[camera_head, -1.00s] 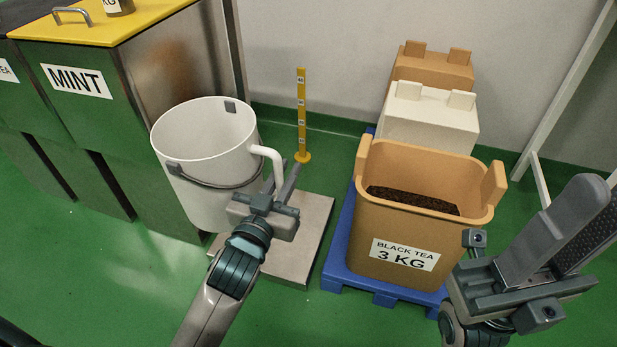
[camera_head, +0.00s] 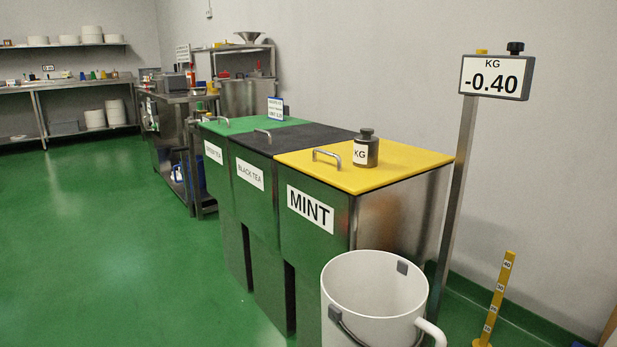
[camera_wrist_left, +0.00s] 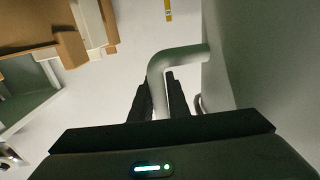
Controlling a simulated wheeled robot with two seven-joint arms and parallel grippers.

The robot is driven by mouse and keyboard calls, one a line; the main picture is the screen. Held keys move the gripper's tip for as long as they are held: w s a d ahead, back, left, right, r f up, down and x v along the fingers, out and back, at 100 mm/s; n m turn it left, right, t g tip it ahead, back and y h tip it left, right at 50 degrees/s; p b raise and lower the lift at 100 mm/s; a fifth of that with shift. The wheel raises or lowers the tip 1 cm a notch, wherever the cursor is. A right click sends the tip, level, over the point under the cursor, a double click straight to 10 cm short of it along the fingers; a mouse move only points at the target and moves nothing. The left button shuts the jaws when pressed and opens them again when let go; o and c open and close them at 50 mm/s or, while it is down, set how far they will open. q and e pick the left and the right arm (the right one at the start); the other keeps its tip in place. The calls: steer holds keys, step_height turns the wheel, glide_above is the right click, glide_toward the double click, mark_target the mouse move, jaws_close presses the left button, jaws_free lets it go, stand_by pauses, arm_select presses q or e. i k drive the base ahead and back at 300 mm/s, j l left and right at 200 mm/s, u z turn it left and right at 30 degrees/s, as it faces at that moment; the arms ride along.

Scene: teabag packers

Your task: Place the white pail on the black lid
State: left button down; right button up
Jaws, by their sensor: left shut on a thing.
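The white pail (camera_head: 372,295) is at the bottom of the head view, in front of the bin marked MINT, upright and open at the top. Its side handle (camera_head: 432,332) shows at its right. In the left wrist view my left gripper (camera_wrist_left: 160,85) is shut on that handle (camera_wrist_left: 180,55), and the pail wall fills the right side. The black lid (camera_head: 290,138) lies on the middle bin marked BLACK TEA, between a green lid (camera_head: 250,127) and a yellow lid (camera_head: 365,166). It has a metal handle and looks bare. My right gripper is out of view.
A display (camera_head: 495,78) on a post reads -0.40. A yellow measuring post (camera_head: 495,300) stands at right. A small sign (camera_head: 276,108) stands by the green lid. Green floor (camera_head: 110,230) is clear at left.

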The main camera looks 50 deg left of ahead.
mark_target(314, 134)
steer(key=j+u, duration=0.25)
steer(key=j, duration=0.6)
steer(key=j+u, duration=0.25)
steer(key=j, duration=0.6)
steer(key=i, duration=0.05)
